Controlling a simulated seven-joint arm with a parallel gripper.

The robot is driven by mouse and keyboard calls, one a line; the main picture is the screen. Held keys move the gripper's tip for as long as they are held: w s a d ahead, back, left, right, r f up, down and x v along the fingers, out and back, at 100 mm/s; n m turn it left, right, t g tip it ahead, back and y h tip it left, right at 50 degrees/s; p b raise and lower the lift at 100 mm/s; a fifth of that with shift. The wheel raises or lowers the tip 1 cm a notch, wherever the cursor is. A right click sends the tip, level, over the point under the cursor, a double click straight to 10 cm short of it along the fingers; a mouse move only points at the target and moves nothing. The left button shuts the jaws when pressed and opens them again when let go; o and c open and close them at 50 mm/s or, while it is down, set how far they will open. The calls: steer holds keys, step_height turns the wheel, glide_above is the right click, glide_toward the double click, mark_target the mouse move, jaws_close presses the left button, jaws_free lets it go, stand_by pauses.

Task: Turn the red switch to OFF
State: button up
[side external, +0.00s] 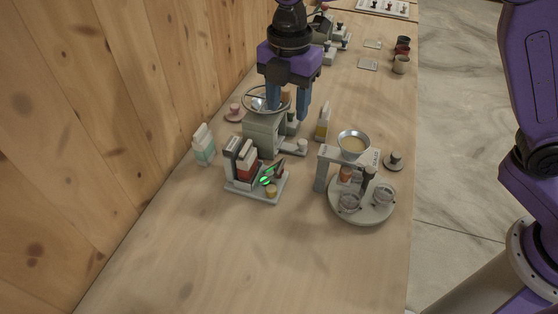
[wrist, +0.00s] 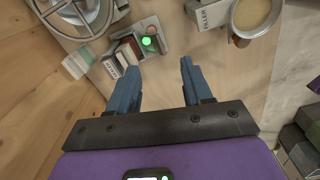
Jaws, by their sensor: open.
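My gripper (side external: 288,103) is open and empty, with its blue fingers pointing down above the grey mixer stand (side external: 263,135). It also shows open in the wrist view (wrist: 160,68). A small grey control unit (side external: 238,187) sits on the table in front of that stand. It carries a red block (side external: 247,167) between upright plates, a lit green lamp (side external: 265,181) and a small dark reddish piece (side external: 279,170). The wrist view shows the red part (wrist: 125,52) and the green lamp (wrist: 147,41). I cannot tell which red part is the switch, or its setting.
A round turntable (side external: 362,215) with jars and a filler bowl (side external: 353,144) stands to the right. A milk carton (side external: 203,145) is at the left, near the wooden wall. Cups (side external: 401,64) stand at the back right. The front of the table is clear.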

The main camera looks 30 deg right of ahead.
steer(key=w+a, duration=0.1)
steer(key=w, duration=0.1)
glide_toward(279, 167)
steer(key=shift+n, duration=0.4)
step_height(279, 167, down, 8)
steer(key=shift+f, duration=0.2)
jaws_close()
